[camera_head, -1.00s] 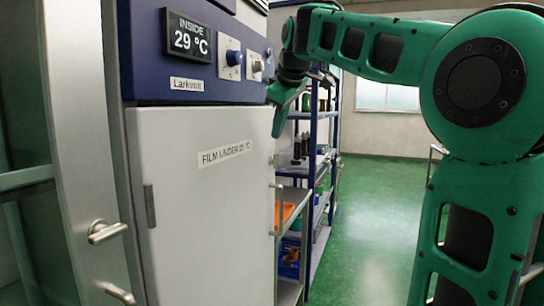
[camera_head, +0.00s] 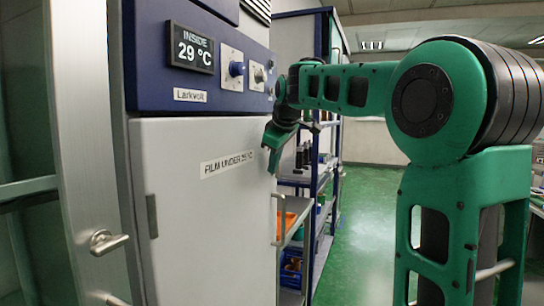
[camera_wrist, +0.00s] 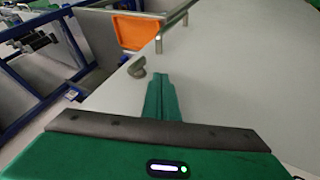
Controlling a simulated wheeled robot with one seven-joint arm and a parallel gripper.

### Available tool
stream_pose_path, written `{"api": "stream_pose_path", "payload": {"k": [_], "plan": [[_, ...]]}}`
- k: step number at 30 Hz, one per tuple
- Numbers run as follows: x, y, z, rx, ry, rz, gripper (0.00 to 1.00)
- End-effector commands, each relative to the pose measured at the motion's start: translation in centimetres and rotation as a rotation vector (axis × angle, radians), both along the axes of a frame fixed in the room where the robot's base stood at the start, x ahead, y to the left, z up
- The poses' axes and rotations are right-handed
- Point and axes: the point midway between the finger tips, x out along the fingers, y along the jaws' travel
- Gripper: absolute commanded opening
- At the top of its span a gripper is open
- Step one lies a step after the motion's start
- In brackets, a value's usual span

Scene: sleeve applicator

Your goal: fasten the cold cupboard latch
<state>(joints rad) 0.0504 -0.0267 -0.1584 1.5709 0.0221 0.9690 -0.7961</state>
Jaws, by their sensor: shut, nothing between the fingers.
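The cold cupboard's pale door (camera_head: 205,235) carries a label reading "FILM UNDER 25 °C", and the blue panel above it has a display (camera_head: 192,48) reading 29 °C. The door also fills the right of the wrist view (camera_wrist: 245,75). A metal bar handle (camera_head: 279,215) stands at its right edge; it shows at the top of the wrist view (camera_wrist: 174,22). A small grey bent piece (camera_wrist: 137,66), perhaps the latch, lies just left of my fingertips. My gripper (camera_head: 271,165) is shut and empty in front of the door's upper right edge; its fingertips (camera_wrist: 161,75) show together. Contact is unclear.
Knobs (camera_head: 236,68) sit on the blue panel. A steel frame with a lever handle (camera_head: 108,241) stands close on the left. Shelving (camera_head: 318,170) with an orange bin (camera_head: 285,222) and a blue crate (camera_head: 291,268) stands behind. Green floor (camera_head: 360,210) is open on the right.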

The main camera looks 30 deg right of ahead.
Motion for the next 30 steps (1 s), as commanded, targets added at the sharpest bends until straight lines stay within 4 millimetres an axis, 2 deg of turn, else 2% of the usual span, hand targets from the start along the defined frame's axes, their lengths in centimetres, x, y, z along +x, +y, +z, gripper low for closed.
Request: {"api": "stream_pose_path", "payload": {"k": [3,10,20,21,25,30], "plan": [[1.1,-1.7,0.0,-0.001,-0.001,-0.007,0.00],[2.1,-3.0,-0.1,0.000,-0.002,-0.004,0.00],[2.2,-3.1,-0.1,0.000,-0.001,-0.002,0.00],[2.2,-2.4,-0.1,0.001,-0.002,-0.002,0.00],[2.3,-2.8,-0.1,0.004,0.003,-0.001,0.00],[2.7,-2.0,0.0,0.027,0.022,0.012,0.00]]}}
